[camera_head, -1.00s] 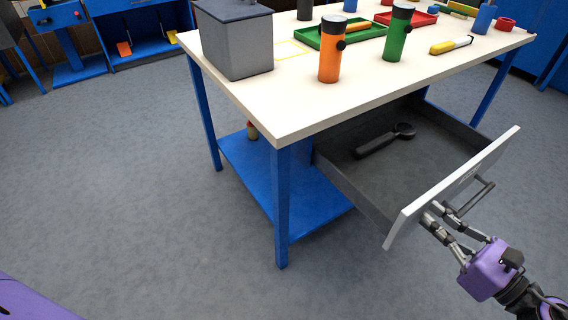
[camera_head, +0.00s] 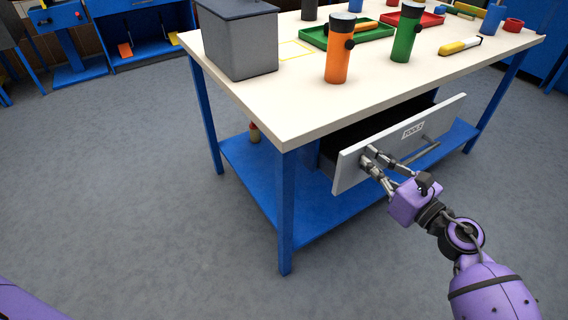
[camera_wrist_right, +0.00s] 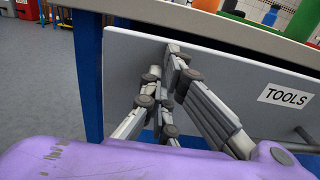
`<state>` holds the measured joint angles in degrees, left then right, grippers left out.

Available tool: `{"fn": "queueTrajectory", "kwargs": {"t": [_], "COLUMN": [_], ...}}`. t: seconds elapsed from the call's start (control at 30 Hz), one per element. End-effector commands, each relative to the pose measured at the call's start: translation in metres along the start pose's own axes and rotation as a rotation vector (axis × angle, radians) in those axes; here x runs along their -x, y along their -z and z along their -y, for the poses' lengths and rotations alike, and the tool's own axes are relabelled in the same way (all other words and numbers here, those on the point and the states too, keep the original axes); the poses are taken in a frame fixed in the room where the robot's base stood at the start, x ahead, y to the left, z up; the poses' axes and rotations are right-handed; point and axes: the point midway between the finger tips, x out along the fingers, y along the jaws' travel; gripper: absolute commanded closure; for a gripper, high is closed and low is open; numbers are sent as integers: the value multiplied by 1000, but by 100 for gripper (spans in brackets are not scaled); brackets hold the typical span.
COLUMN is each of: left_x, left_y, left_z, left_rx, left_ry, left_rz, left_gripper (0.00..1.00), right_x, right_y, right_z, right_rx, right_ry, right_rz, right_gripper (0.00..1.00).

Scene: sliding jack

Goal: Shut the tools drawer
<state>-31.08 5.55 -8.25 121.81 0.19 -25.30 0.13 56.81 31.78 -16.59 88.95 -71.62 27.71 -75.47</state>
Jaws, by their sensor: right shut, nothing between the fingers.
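The tools drawer (camera_head: 352,174) sits under the white-topped workbench (camera_head: 292,123). It is still partly open, with a dark gap between its white front and the bench. Its label reads TOOLS, and a grey bar handle (camera_head: 418,151) is on its front. In the right wrist view the drawer front (camera_wrist_right: 225,85) fills the middle, with the label at the right. My right gripper (camera_head: 368,160) is shut and empty, its fingertips at the left part of the drawer front, left of the handle. The fingertips (camera_wrist_right: 172,62) appear to touch the front. My left gripper is not in view.
On the bench top stand a grey box (camera_head: 240,45), an orange flask (camera_head: 338,60), a green flask (camera_head: 406,38) and a green tray (camera_head: 375,34). A blue bench leg (camera_head: 286,215) stands left of the drawer. The grey floor at left is clear.

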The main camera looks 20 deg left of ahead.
Motion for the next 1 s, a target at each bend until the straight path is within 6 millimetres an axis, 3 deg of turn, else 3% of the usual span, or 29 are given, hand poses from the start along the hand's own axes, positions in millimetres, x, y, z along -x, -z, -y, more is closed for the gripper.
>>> {"fn": "queueTrajectory", "kwargs": {"t": [0.03, 0.2, 0.4, 1.0], "left_x": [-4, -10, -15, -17], "left_y": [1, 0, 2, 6], "left_z": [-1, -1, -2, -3], "left_rx": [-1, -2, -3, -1], "left_ry": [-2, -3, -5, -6], "left_rz": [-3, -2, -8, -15], "left_gripper": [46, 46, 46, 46], "right_x": [-14, -45, -68, -78], "right_y": [1, 1, 1, -2], "right_z": [0, 0, 0, 0], "right_rx": [0, -1, 0, 0], "right_ry": [-2, -1, 0, 1], "right_rz": [1, 0, 0, 3], "right_gripper": [100, 100, 100, 100]}}
